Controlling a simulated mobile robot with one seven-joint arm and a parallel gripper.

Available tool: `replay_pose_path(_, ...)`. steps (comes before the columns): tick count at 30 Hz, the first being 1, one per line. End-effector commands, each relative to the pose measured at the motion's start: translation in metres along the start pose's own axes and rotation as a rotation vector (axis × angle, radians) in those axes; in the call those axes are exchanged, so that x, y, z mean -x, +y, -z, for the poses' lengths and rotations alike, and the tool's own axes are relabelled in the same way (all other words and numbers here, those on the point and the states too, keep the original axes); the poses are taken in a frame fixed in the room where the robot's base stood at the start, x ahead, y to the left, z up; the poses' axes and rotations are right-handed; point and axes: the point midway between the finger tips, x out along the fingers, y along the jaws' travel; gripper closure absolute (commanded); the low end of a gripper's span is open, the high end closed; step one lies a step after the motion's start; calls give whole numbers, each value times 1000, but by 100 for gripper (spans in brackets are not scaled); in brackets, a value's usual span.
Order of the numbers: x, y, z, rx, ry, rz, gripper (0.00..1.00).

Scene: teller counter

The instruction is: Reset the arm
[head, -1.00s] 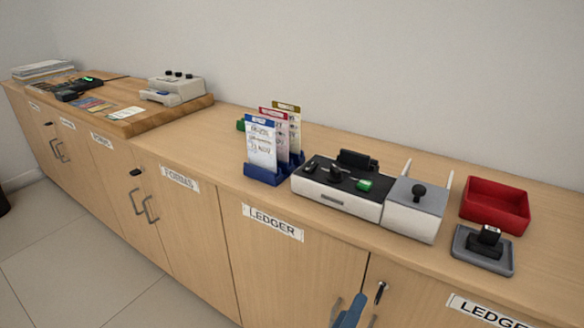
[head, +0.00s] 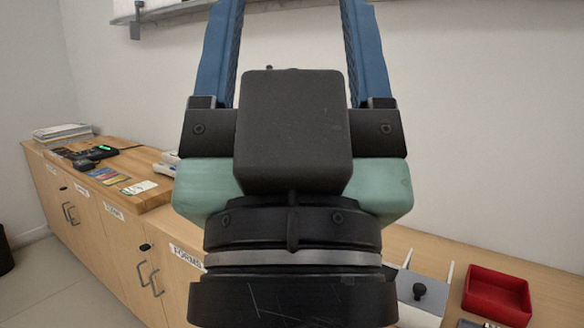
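The gripper body hides the middle of the counter (head: 440,245), including where the card holder stood.
A red tray (head: 497,295) and a grey-topped box with a black knob (head: 419,291) show at the lower right. A raised wooden board (head: 148,160) with cards and a dark keypad lies at left. A stack of papers (head: 62,134) is at the far left end. A shelf or ledge (head: 175,12) runs along the top.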

Motion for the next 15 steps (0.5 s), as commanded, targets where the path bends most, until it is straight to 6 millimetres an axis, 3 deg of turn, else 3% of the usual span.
replay_pose_path(1, -24, 0, 22, 0, -1, 0, 30)
replay_pose_path(15, -129, 0, 119, 1, -4, 1, 30)
